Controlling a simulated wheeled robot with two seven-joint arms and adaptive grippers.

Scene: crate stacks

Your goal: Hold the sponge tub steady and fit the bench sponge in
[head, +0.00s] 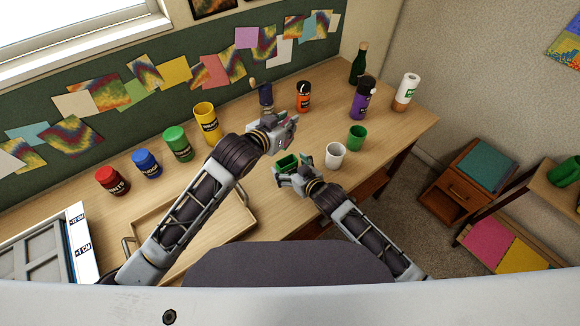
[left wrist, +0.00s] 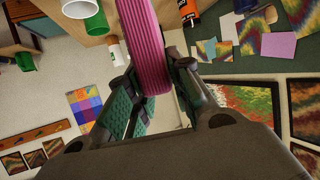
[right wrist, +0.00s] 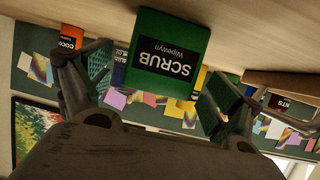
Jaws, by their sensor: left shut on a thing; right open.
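The sponge tub (head: 287,162) is a green box on the table in front of me; its black "SCRUB" label shows upside down in the right wrist view (right wrist: 168,58). My right gripper (head: 290,173) is open at the tub's near side; in the right wrist view its fingers stand left and right of the tub, with gaps showing. My left gripper (head: 291,128) is shut on the pink ribbed bench sponge (left wrist: 149,40), above and behind the tub. In the head view the sponge is mostly hidden by the gripper.
A white cup (head: 335,156) and a green cup (head: 356,138) stand right of the tub. An orange bottle (head: 303,98) and a purple bottle (head: 362,103) stand behind. Several paint jars line the back left. A wooden tray (head: 237,228) lies at front left.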

